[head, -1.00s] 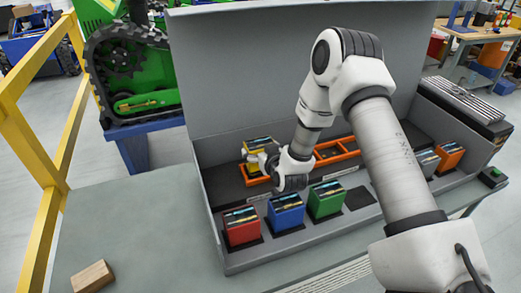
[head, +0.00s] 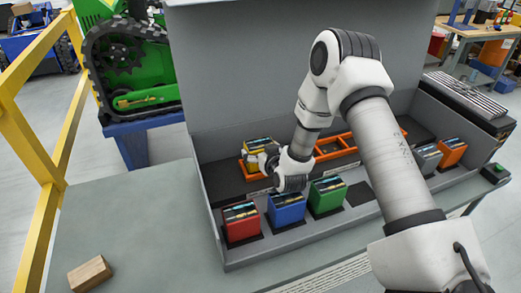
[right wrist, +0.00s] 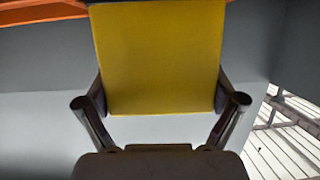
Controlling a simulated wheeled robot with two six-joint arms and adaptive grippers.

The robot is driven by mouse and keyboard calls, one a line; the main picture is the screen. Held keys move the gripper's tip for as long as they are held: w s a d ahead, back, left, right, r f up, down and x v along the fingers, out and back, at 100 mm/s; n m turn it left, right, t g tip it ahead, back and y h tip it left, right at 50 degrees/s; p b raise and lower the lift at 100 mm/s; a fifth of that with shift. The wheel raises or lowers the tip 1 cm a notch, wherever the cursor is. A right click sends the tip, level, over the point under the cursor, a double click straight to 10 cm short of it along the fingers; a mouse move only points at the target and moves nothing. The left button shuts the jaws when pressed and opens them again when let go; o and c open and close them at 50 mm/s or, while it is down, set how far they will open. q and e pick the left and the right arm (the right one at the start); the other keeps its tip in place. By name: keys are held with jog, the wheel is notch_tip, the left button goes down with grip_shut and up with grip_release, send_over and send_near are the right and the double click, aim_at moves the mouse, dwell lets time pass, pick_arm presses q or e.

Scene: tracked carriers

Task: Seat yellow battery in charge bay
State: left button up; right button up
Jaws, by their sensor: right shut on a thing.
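The yellow battery (head: 257,145) is at the left end of the orange-framed charge bays (head: 336,153) in the head view. My right gripper (head: 262,160) is shut on it from the front. In the right wrist view, the yellow battery (right wrist: 158,58) sits upright between the two fingers, one on each side. Its lower part looks level with or inside the leftmost orange frame. The gripper hides part of it, so I cannot tell whether it rests on the bay floor. My left gripper is not in view.
Red (head: 241,224), blue (head: 286,208) and green (head: 327,195) batteries stand in the front row, with an empty dark slot (head: 361,194) to their right. Grey (head: 426,158) and orange (head: 452,151) batteries stand further right. A grey panel rises behind. A wooden block (head: 90,274) lies front left.

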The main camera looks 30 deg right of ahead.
jog(key=shift+f+b, duration=0.3)
jog(key=shift+f, duration=0.1)
jog(key=o, duration=1.5)
jog(key=shift+c, duration=0.2)
jog(key=shift+s, duration=0.1)
notch_tip(320, 180, up, 10)
jog(key=shift+r, duration=0.1)
